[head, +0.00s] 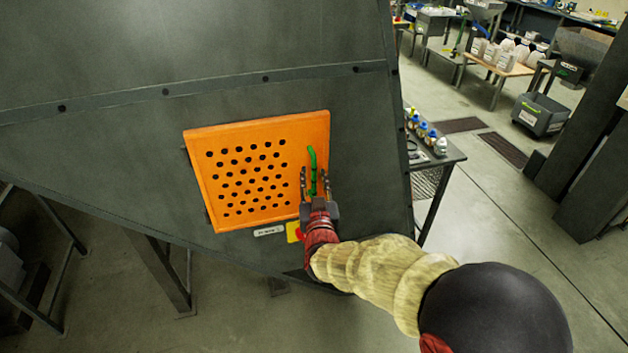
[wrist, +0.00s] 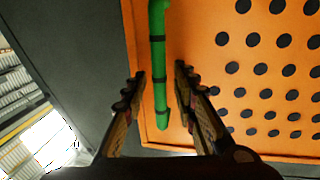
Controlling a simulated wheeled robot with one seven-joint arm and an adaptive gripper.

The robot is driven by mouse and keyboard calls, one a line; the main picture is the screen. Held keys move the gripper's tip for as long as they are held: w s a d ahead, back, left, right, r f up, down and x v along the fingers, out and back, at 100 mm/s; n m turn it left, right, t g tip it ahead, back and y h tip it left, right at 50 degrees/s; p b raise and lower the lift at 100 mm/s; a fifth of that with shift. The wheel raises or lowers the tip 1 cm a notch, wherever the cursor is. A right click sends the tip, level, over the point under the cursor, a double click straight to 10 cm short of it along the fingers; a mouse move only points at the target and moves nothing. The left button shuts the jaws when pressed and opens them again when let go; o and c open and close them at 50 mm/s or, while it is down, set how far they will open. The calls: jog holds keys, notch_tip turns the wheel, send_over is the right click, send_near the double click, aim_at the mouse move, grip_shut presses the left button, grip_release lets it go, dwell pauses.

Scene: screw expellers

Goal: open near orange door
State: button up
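The orange door (head: 240,130) is a perforated panel on the sloping dark grey machine wall, and it looks shut. Its green handle (head: 312,165) is an upright bar near the right edge. My gripper (head: 315,174) is at the handle with its fingers apart. In the wrist view, the fingers (wrist: 160,72) stand on either side of the handle (wrist: 158,65), with visible gaps on both sides. The door (wrist: 240,20) fills the right of that view. The gripper holds nothing.
The grey machine wall (head: 100,130) surrounds the door. A yellow-red switch plate (head: 294,232) and a white label (head: 269,231) sit below it. A side table (head: 447,158) with small bottles stands right of the wall. Open floor (head: 500,220) lies farther right.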

jog(key=shift+w, duration=0.15)
jog(key=shift+c, duration=0.9)
grip_shut()
